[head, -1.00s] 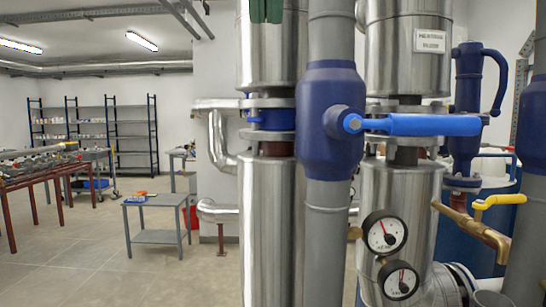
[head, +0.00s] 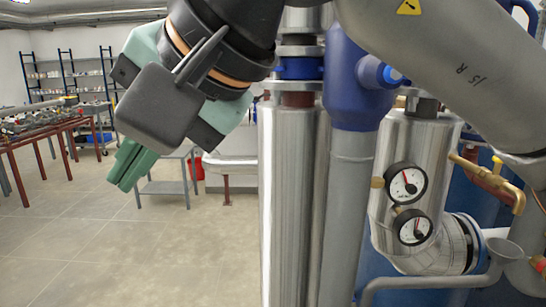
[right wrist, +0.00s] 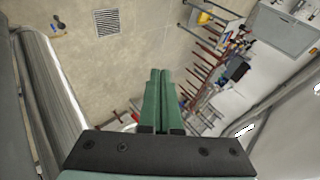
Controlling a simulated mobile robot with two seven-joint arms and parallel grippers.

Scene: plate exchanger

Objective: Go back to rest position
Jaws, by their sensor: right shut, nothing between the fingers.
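My right gripper (head: 127,165) hangs in the upper left of the head view, its green fingers together and pointing down and left. Its arm comes in from the upper right and crosses in front of the pipes. In the right wrist view the green fingers (right wrist: 159,98) lie side by side with nothing between them. The gripper is clear of the steel pipe (head: 288,200) and touches nothing that I can see. My left gripper is not in view.
A blue valve body (head: 350,85) on a grey pipe, two gauges (head: 406,184) and a brass tap (head: 490,180) stand at the right, close to my arm. A small grey table (head: 165,187) stands behind the gripper. The floor (head: 100,250) at left is open.

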